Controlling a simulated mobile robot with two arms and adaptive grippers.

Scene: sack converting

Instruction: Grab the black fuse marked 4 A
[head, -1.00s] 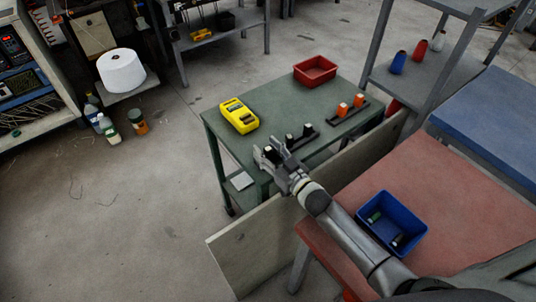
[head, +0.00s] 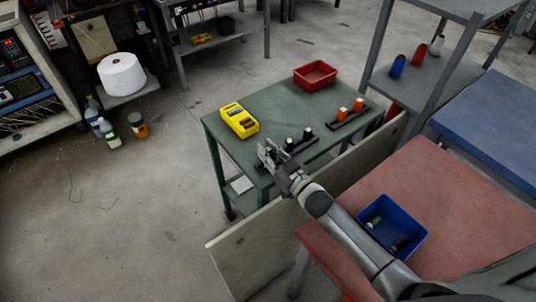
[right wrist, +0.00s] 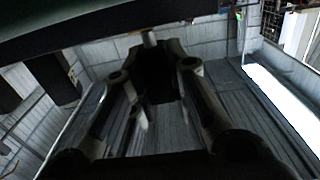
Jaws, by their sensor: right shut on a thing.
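My right gripper (head: 269,154) is at the near left corner of the green table, at the left end of a black rack (head: 317,140). It is shut on a black fuse, which shows in the right wrist view as a dark block (right wrist: 157,75) with a pale top between the fingers. Two more black fuses with pale tops, one nearer (head: 289,144) and one farther (head: 307,135), stand upright in the rack to the right. No 4 A marking is readable. The fingers hide most of the held fuse. My left gripper is not in view.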

